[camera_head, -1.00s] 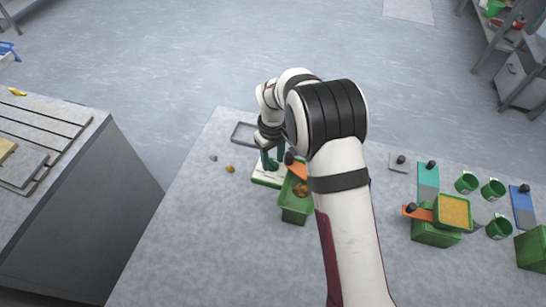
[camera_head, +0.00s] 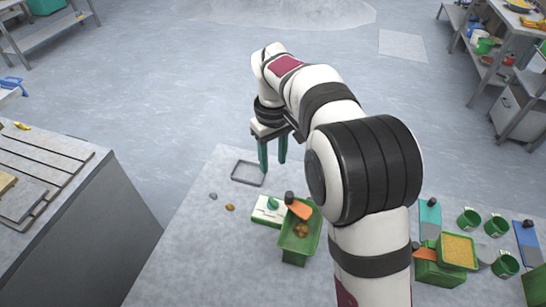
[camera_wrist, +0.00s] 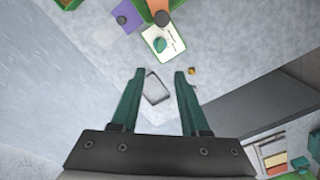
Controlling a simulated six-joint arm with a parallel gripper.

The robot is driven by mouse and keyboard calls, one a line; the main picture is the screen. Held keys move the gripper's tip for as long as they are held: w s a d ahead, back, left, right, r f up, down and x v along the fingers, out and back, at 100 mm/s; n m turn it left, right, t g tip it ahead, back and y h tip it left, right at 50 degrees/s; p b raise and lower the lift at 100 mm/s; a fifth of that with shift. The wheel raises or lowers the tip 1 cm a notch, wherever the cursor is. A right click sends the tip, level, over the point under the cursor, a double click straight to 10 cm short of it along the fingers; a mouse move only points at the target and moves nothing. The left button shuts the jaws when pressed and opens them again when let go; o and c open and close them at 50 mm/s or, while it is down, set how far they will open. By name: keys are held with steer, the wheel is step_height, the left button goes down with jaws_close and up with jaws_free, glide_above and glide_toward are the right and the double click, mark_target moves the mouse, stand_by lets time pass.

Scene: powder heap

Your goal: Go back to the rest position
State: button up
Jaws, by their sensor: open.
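My gripper (camera_head: 273,167) is open and empty, raised above the far edge of the worktable. In the head view its teal fingers overlap the area just behind the grey tray. In the wrist view the two fingers (camera_wrist: 159,72) stand apart with nothing between them. A green bin (camera_head: 293,257) holds some brown powder, and an orange scoop (camera_head: 299,209) with a dark knob rests at its far end. A white-and-green scale-like board (camera_head: 264,216) with a teal piece on it stands just left of the bin.
The shallow grey tray (camera_head: 236,175) lies on the table. Two small lumps lie near it, one grey (camera_head: 213,196), one brown (camera_head: 230,207). At right stand green cups (camera_head: 469,222) and a green container of yellow powder (camera_head: 457,250). A grey counter (camera_head: 125,230) is at left.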

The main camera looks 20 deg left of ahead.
steer(key=s+d+r+m+y, duration=0.1)
steer(key=s+d+r+m, duration=0.3)
steer(key=s+d, duration=0.5)
steer(key=s+d+r+m, duration=0.2)
steer(key=s+d+m, duration=0.5)
steer(key=s+d, duration=0.15)
steer(key=s+d+f+m, duration=0.1)
steer(key=s+m, duration=0.1)
steer(key=s, duration=0.3)
steer(key=s+d+f+m, duration=0.2)
steer(key=s, duration=0.3)
steer(key=shift+f+m+y, duration=0.25)
steer(key=shift+m+y, duration=0.15)
